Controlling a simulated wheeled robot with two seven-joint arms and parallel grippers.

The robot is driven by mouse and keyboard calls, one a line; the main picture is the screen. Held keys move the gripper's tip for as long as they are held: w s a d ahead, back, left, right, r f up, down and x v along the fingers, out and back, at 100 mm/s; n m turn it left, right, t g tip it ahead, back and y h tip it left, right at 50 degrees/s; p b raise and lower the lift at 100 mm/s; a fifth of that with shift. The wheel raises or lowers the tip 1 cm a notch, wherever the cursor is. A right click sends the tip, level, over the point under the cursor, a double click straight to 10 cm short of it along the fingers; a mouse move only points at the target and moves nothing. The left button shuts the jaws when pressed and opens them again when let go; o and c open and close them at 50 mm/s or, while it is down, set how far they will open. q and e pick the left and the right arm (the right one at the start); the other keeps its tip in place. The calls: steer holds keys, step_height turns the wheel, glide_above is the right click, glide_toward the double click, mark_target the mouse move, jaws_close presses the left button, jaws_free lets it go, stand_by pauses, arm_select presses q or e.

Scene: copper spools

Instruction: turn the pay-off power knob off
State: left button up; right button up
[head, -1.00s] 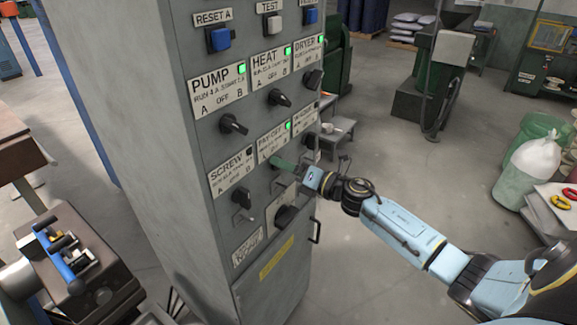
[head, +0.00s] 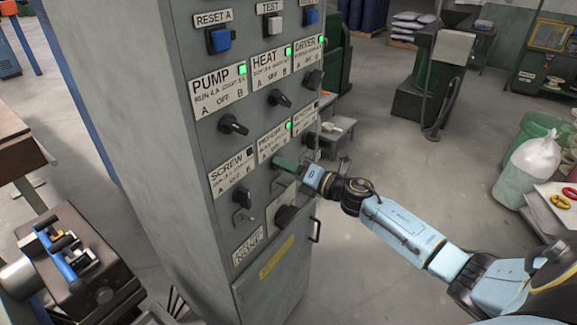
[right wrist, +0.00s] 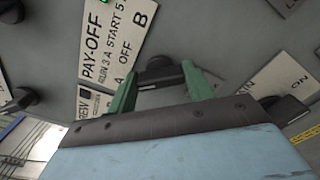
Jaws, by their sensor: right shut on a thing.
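The pay-off label (head: 272,142) is in the lower row of the grey cabinet, between the screw label and a third label. Its lamp (head: 289,126) is lit green. My right gripper (head: 286,165) is at the panel just below this label, its green fingers pointing at the cabinet. In the right wrist view the black pay-off knob (right wrist: 160,73) sits between the two green fingertips, which are shut on it. The label beside it reads A, OFF, B. The gripper mostly hides the knob in the head view, and I cannot tell its pointing direction. My left gripper is not in view.
The screw knob (head: 242,197) is left of my right gripper, and a larger black switch (head: 286,217) is below it. The pump knob (head: 233,124) and heat knob (head: 279,98) are above. A cabinet handle (head: 316,230) sticks out lower right. Open floor lies right of the cabinet.

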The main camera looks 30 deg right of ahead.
steer(key=shift+d+m+p, duration=0.1)
steer(key=shift+m+p, duration=1.3)
steer(key=shift+m, duration=2.4)
steer(key=shift+f, duration=0.1)
steer(key=o, duration=1)
steer(key=b+v, duration=0.2)
steer(key=v, duration=1.1)
steer(key=shift+s+d, duration=0.1)
steer(key=shift+s, duration=0.1)
